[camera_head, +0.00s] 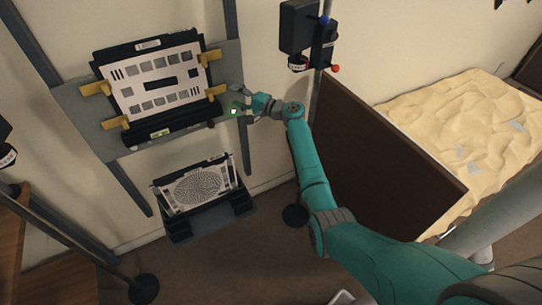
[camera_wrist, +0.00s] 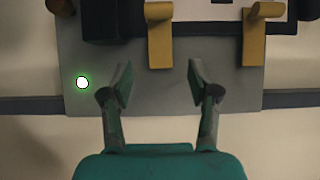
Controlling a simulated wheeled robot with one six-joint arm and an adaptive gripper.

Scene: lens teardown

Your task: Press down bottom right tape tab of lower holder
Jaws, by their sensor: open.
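A white slotted plate (camera_head: 155,82) sits in black holder parts on an upright grey board (camera_head: 75,105). Yellow tabs stand at its sides: upper left (camera_head: 96,88), lower left (camera_head: 115,122), upper right (camera_head: 210,56) and lower right (camera_head: 217,90). A black lower bar (camera_head: 175,135) runs under the plate. My gripper (camera_head: 238,103) is at the board's right edge, beside the lower right tab. In the wrist view, my gripper (camera_wrist: 160,85) is open and empty. One yellow tab (camera_wrist: 160,35) is straight ahead, apart from the fingertips; another (camera_wrist: 254,38) is to its right.
A black tray with a round-patterned white plate (camera_head: 197,188) stands below. A dark brown panel (camera_head: 385,150) and a cream-covered bed (camera_head: 465,125) are right. A black device (camera_head: 300,28) hangs on a pole.

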